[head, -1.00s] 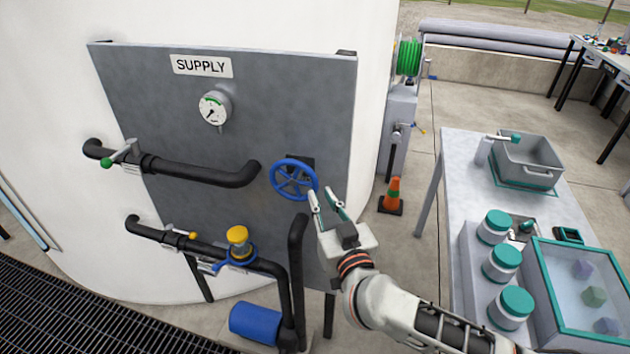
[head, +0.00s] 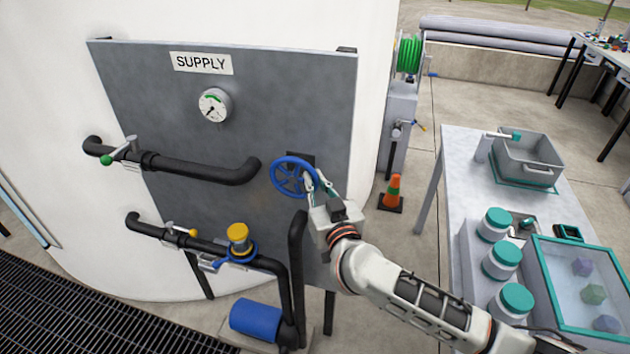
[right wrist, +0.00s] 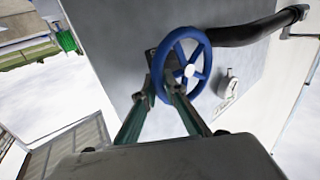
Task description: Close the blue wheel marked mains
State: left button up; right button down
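The blue wheel (head: 278,188) is mounted on the grey panel at the end of the upper black pipe; no "mains" marking is readable on it. It also shows in the right wrist view (right wrist: 205,54) with its spokes and pale hub. My right gripper (head: 316,184) is at the wheel's right rim in the head view. In the right wrist view its two fingers (right wrist: 159,92) are apart, with the near part of the rim between or just beyond their tips. I cannot tell whether they touch it. My left gripper is not in view.
The grey panel (head: 130,75) carries a "SUPPLY" sign (head: 202,63), a gauge (head: 214,105), a green-knobbed lever (head: 107,160) and a yellow-capped valve (head: 238,235). A vertical black pipe (head: 297,260) stands below the wheel. A table (head: 465,160) with jars and bins stands right.

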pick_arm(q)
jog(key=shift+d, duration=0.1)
pick_arm(e)
jog(key=shift+f, duration=0.1)
jog(key=shift+f+m+t, duration=0.35)
jog(key=shift+m+t, duration=0.05)
jog(key=shift+m, duration=0.3)
jog(key=shift+a+f+m+t, duration=0.1)
jog(key=shift+f+m+t, duration=0.6)
jog(key=shift+m, duration=0.5)
jog(key=shift+a+f+m+t, duration=0.1)
jog(key=shift+f+m+t, duration=0.15)
jog(key=shift+m, duration=0.45)
jog(key=shift+w+f+m+t+h+b, duration=0.1)
jog(key=shift+m+t+h+b, duration=0.2)
jog(key=shift+b, duration=0.15)
jog(key=shift+a+f+m+b, duration=0.1)
jog(key=shift+m+b, duration=0.3)
jog(key=shift+m+t+h+b, duration=0.3)
jog(key=shift+t, duration=0.05)
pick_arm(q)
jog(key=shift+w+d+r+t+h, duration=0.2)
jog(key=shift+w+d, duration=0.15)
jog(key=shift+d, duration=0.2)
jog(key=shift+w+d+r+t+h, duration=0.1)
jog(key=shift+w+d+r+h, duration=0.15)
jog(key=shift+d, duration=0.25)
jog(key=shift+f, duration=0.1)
